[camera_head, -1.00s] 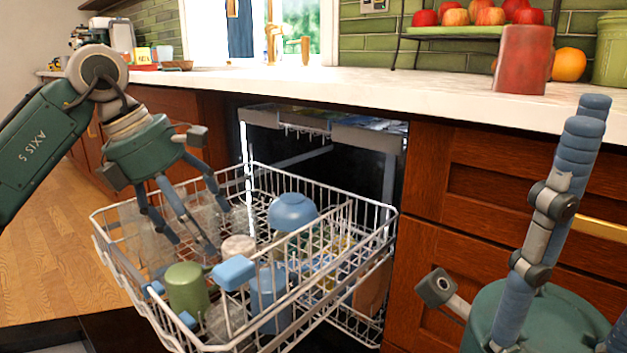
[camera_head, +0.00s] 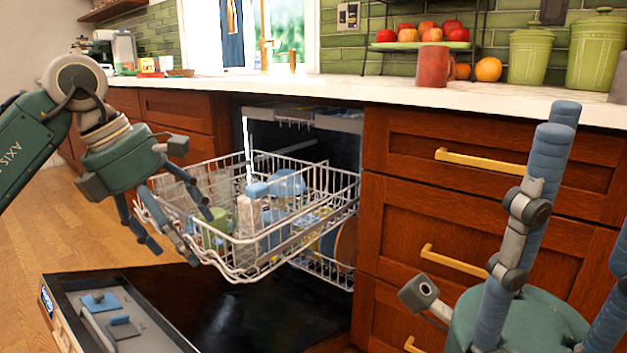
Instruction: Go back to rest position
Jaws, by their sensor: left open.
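My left gripper (camera_head: 178,228) is open and empty, with its fingers pointing down at the near left corner of the upper rack. Its fingers overlap the rack's edge in the picture; I cannot tell if they touch it. My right gripper (camera_head: 545,230) stands at the lower right with its blue and grey fingers pointing up, apart from the drawers behind it. Its lower part is cut by the frame edge, and I see nothing held in it. The pulled-out upper rack (camera_head: 310,240) holds a green mug (camera_head: 214,238), blue dishes and a beige item.
The dishwasher door (camera_head: 240,310) lies open low in front. The counter (camera_head: 400,92) carries a red mug (camera_head: 434,66), an orange (camera_head: 488,69), a fruit stand and green canisters (camera_head: 531,52). Wooden drawers (camera_head: 470,185) are right of the dishwasher. Floor is clear at left.

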